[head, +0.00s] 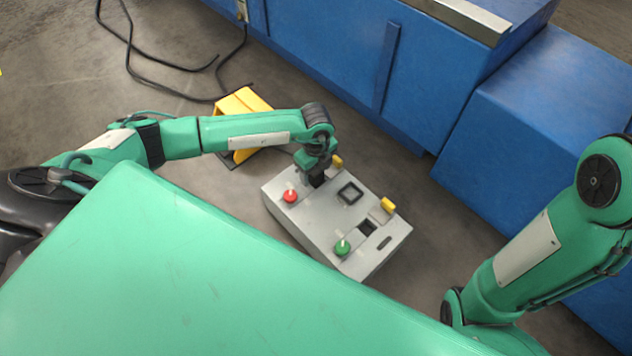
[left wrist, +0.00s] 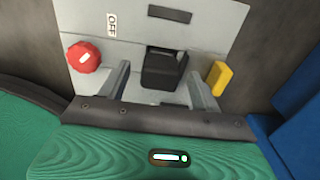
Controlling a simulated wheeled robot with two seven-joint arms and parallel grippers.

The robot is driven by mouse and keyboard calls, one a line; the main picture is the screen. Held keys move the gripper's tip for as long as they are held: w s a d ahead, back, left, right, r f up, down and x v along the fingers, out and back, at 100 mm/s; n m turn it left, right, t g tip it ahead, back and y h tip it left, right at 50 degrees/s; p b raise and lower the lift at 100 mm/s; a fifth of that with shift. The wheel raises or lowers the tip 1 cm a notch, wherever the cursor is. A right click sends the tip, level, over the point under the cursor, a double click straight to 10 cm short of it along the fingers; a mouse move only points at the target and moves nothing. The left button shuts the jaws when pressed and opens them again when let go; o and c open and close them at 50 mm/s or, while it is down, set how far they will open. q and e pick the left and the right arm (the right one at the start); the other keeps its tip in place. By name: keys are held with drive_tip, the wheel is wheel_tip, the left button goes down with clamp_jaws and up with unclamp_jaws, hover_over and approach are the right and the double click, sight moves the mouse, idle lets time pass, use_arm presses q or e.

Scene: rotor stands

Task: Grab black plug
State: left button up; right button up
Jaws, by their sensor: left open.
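A grey control box (head: 300,225) stands on the floor at the centre of the head view. The black plug (left wrist: 165,70) sits in its top face, between a red knob (left wrist: 82,57) and a yellow switch (left wrist: 218,78) in the left wrist view. My left gripper (left wrist: 158,68) is open, with one finger to each side of the plug in that view; I cannot tell whether they touch it. In the head view my left gripper (head: 318,177) is over the box's far left part and largely hides the plug. My right gripper is out of view.
The box also carries a black square (head: 349,193), a green knob (head: 342,247) and a dark opening (head: 367,227). A yellow cover (head: 243,102) and black cables (head: 150,85) lie behind my left arm. Blue cabinets (head: 345,55) bound the back and right.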

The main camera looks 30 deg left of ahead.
use_arm(q)
drive_tip(key=shift+f, duration=0.5)
drive_tip(key=c, duration=1.2)
drive_tip(key=shift+o, duration=0.2)
drive_tip(key=shift+r, duration=0.1)
